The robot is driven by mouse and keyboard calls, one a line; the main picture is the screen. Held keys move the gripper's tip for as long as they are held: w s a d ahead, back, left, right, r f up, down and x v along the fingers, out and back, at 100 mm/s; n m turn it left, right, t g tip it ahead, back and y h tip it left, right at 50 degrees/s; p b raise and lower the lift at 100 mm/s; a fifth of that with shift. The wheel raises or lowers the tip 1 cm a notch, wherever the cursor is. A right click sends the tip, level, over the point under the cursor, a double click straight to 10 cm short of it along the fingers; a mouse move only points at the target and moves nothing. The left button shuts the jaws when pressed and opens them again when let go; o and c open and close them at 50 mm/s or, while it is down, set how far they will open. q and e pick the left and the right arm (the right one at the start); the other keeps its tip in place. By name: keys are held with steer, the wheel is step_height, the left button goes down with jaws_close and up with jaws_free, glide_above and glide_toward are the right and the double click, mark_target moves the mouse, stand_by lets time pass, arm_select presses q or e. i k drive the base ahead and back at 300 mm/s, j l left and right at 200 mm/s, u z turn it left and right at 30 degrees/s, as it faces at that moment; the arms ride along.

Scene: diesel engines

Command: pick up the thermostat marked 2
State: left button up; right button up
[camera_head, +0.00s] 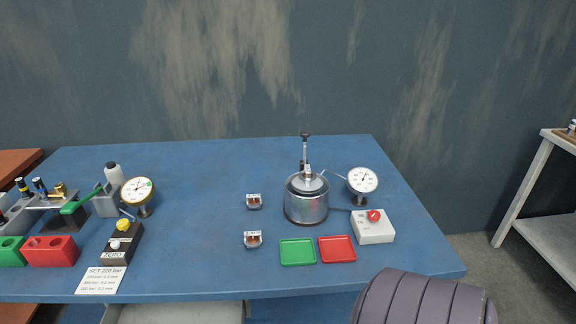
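Two small metal parts with reddish-brown middles sit on the blue table, left of the metal pot. They look like the thermostats. The far one (253,201) is behind the near one (253,240). Each has a pale label on top, but the marks are too small to read, so I cannot tell which is marked 2. Both stand free, with nothing touching them. Neither of my grippers is in view; only a ribbed grey-purple part, seemingly of my own arm, shows at the bottom right.
The metal pot (306,204) has an upright rod. Beside it are a dial gauge (363,181), a white box with a red knob (373,227), a green tray (298,252) and a red tray (337,249). Test gear crowds the left of the blue table (200,185); its middle is clear.

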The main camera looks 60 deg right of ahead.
mark_target(307, 175)
steer(key=z, duration=1.9)
